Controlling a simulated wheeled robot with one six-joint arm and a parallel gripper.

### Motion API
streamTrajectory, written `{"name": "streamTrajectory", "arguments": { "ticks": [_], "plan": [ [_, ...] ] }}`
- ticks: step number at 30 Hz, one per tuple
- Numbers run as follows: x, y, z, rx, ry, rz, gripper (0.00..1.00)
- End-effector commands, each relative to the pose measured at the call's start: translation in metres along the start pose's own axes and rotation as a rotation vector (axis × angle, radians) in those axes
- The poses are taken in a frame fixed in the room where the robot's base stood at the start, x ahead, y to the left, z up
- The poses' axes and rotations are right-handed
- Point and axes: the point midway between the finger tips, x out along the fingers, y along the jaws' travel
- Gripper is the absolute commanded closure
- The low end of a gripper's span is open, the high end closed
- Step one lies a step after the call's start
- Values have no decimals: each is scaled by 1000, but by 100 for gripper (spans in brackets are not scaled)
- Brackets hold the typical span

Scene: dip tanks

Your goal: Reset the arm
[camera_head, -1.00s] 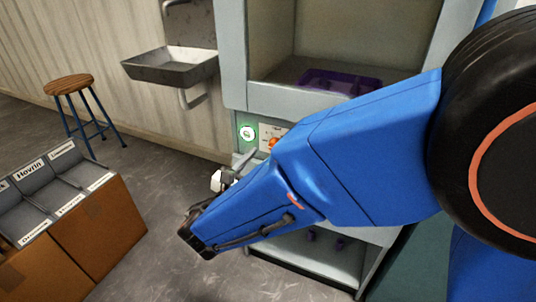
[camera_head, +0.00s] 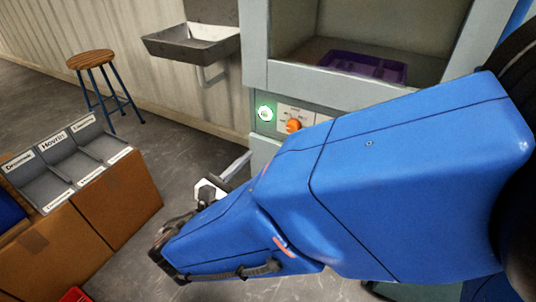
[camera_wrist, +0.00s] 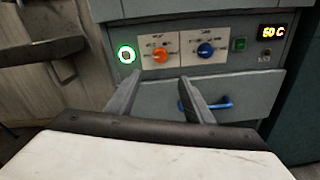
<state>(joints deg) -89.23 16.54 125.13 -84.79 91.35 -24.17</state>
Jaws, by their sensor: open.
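My gripper (camera_wrist: 160,92) shows in the wrist view with its two fingers apart and nothing between them. It faces the front of the grey cabinet, in front of a drawer (camera_wrist: 250,88) with a blue handle (camera_wrist: 222,104). In the head view my blue arm crosses the right half and hides much of the cabinet (camera_head: 355,88). Only part of my gripper (camera_head: 236,165) shows there, beyond the arm's end.
The panel has a lit green ring button (camera_wrist: 126,54), an orange knob (camera_wrist: 160,55), a blue knob (camera_wrist: 205,50) and a display (camera_wrist: 271,32) reading 50 C. A purple tray (camera_head: 362,66) sits in the cabinet. A sink (camera_head: 192,42), a stool (camera_head: 92,62) and labelled bins (camera_head: 70,165) stand left.

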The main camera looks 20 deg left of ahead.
Motion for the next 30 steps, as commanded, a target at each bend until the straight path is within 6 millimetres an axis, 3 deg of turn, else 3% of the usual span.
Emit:
{"name": "streamTrajectory", "arguments": {
  "ticks": [10,14,17,24,30],
  "plan": [
    [1,-1,0,1,0,-2,52],
    [15,-14,6,20,12,-45,52],
    [40,-39,17,61,37,-125,52],
    [102,-133,47,221,116,-396,52],
    [131,-214,66,382,167,-615,52]
  ]
}}
